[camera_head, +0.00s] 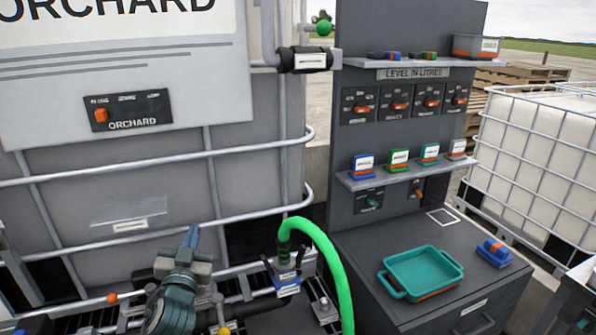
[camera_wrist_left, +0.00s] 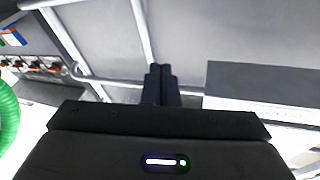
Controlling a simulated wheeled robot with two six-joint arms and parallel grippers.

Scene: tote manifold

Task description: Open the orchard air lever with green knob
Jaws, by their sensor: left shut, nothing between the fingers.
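The green knob (camera_head: 324,28) is a round ball at the top of the head view. It sits by a short lever above a black pipe fitting with a white label (camera_head: 309,61), too small to read. The orchard tote (camera_head: 250,135) is a grey caged tank with a large ORCHARD sign. My left gripper (camera_head: 193,234) is low in front of the tote, well below and left of the green knob. Its dark fingers (camera_wrist_left: 160,72) are shut and empty in the left wrist view, with the tote's grey wall and bars beyond. My right gripper is out of view.
A green hose (camera_head: 335,270) arches from a coupling right of my left gripper. An orange knob (camera_head: 112,298) and a yellow knob (camera_head: 224,331) are low nearby. A grey panel (camera_head: 395,20) with shelves stands right; a teal tray (camera_head: 422,270) lies on its cabinet.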

